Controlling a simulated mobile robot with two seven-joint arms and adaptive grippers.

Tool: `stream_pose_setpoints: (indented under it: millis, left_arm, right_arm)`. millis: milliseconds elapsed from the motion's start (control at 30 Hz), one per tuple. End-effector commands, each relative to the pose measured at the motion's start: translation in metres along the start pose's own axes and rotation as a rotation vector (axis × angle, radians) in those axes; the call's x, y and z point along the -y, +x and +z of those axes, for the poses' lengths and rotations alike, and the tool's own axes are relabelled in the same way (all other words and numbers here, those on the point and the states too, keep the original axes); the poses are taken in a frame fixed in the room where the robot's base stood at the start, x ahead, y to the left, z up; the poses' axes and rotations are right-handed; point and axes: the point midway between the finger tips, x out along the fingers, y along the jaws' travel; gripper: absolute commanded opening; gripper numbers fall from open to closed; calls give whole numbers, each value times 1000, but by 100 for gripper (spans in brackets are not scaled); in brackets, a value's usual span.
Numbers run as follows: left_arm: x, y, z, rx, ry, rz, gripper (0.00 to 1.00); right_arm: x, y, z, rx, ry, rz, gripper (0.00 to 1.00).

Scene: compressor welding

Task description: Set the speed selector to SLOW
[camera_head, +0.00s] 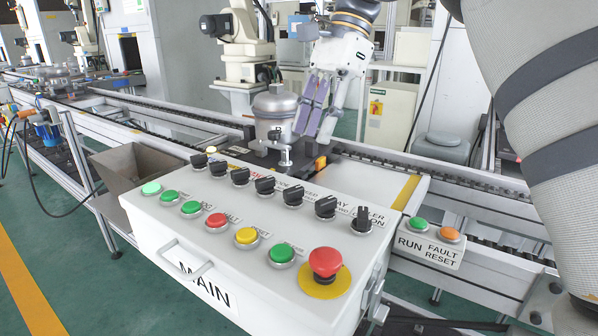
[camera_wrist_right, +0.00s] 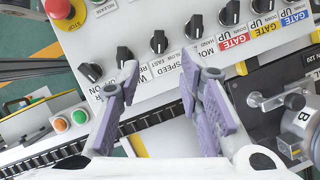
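The MAIN control box has a row of black selector knobs on its sloped white top. The speed selector (camera_head: 293,196) looks to be the third knob from the right in the head view. In the wrist view it is the knob (camera_wrist_right: 158,40) above the upside-down SPEED label (camera_wrist_right: 162,72). Its exact pointer position is too small to read. My right gripper (camera_head: 313,133) is behind and above the row with its fingers pointing down. It is open and empty, and its purple fingers (camera_wrist_right: 160,76) stand apart on either side of the SPEED label. My left gripper is out of view.
Similar knobs flank the selector closely. A red emergency stop (camera_head: 325,262) and several coloured buttons line the front of the box. A grey compressor (camera_head: 275,112) stands on the conveyor left of my right gripper. A small RUN/FAULT RESET box (camera_head: 431,240) sits at the right.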

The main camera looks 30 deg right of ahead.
Motion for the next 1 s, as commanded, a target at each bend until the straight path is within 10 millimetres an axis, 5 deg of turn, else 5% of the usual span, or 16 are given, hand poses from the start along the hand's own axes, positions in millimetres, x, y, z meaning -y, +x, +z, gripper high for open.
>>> stream_pose_setpoints:
  millis: [400,767,900,1000]
  left_arm:
    - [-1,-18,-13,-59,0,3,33]
    - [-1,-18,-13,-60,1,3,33]
    - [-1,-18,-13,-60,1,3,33]
    - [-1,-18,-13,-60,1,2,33]
  right_arm:
    - [-2,89,1,-1,-1,-4,33]
    - [-1,100,0,-1,-1,-3,33]
    - [-1,100,0,-1,-1,-3,2]
    - [-1,100,0,-1,-1,-3,0]
